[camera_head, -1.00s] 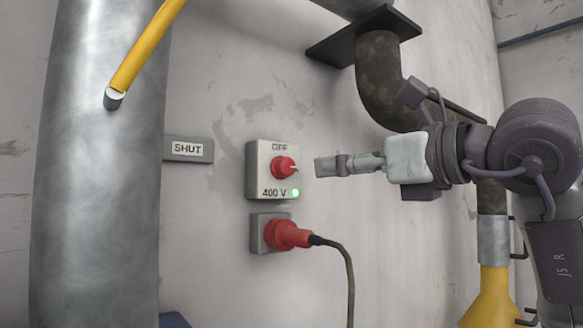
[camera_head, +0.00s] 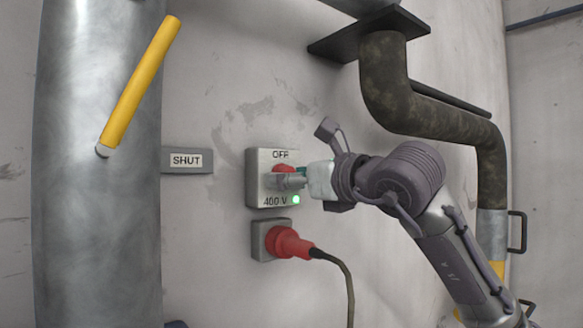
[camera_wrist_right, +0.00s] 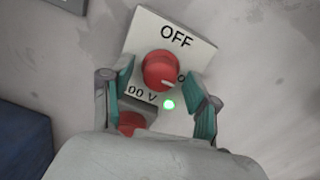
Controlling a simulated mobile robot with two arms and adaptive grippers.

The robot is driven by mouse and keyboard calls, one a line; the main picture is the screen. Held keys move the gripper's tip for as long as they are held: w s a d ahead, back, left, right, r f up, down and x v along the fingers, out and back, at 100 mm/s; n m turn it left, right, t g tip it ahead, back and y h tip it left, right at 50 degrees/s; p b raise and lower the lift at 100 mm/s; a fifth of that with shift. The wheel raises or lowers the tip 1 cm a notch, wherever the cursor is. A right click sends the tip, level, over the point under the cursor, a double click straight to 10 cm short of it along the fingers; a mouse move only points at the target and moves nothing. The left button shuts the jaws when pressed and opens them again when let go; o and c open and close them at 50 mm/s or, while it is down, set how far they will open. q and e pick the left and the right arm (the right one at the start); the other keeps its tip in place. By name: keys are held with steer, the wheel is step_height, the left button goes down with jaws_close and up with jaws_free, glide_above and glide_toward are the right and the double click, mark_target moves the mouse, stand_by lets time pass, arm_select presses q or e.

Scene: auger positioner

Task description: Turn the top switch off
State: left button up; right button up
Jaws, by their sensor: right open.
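The switch box (camera_head: 258,190) is a grey plate on the wall marked "OFF" and "400 V", with a lit green lamp (camera_head: 295,200). Its red round knob (camera_head: 284,168) is partly hidden behind my right gripper (camera_head: 285,181) in the head view. In the right wrist view the red knob (camera_wrist_right: 160,70) shows whole, with a white mark at its lower right, not toward the "OFF" label. My right gripper (camera_wrist_right: 158,95) is open, its teal-padded fingers to either side of the knob and apart from it. My left gripper is not in view.
A red plug (camera_head: 290,243) with a dark cable sits in a socket just below the switch box. A "SHUT" sign (camera_head: 187,160) and a large metal pipe (camera_head: 95,220) with a yellow lever (camera_head: 140,85) are to the left. A dark bent pipe (camera_head: 385,85) is at the upper right.

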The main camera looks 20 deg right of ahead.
steer(key=c, duration=1.1)
steer(key=shift+c, duration=0.2)
steer(key=shift+n, duration=0.3)
steer(key=n+b, duration=0.1)
steer(key=n, duration=0.2)
steer(key=shift+b, duration=0.3)
steer(key=n+b, duration=0.1)
steer(key=n, duration=1.2)
steer(key=shift+r+n+h, duration=0.15)
steer(key=shift+n+h, duration=0.15)
steer(key=shift+h, duration=0.1)
steer(key=shift+n, duration=0.3)
